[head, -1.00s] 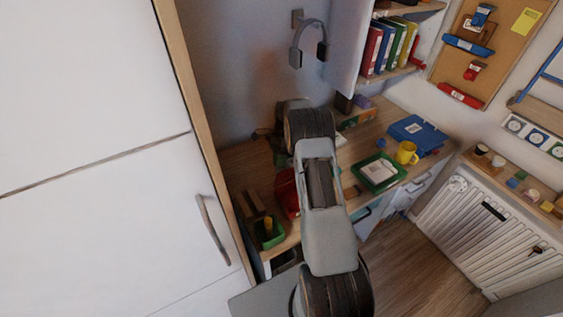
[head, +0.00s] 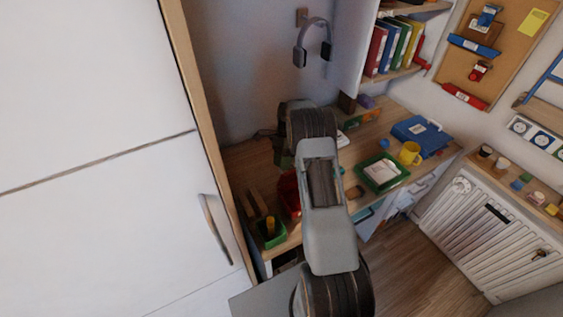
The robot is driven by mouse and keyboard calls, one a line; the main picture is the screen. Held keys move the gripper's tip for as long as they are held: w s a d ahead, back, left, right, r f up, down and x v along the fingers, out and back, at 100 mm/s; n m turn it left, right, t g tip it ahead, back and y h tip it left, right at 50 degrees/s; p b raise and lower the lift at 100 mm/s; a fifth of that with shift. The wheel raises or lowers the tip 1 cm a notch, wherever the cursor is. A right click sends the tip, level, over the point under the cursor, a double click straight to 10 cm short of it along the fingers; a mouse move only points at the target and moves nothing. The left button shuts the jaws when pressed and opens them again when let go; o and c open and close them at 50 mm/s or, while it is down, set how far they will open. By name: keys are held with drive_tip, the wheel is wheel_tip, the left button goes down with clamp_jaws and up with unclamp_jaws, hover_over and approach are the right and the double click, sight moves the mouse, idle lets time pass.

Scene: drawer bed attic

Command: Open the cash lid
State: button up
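A red box (head: 288,193), which may be the cash box, sits on the wooden desk (head: 243,165) just left of my arm. My arm covers part of it, and I cannot make out its lid or whether that is open or shut. My arm reaches up the middle of the view and bends over above the desk. My gripper is hidden behind my own arm links, so neither its fingers nor any contact with the box shows.
A green bin (head: 270,232) stands at the desk's near left corner. Right of my arm are a green tray (head: 366,182), a yellow mug (head: 410,153) and a blue case (head: 421,134). A tall white cabinet (head: 90,90) fills the left. Headphones (head: 326,47) hang on the wall.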

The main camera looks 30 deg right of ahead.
drive_tip(key=p+v, duration=0.5)
drive_tip(key=v, duration=0.8)
drive_tip(key=shift+r, duration=0.4)
drive_tip(key=shift+w, duration=0.15)
idle(0.3)
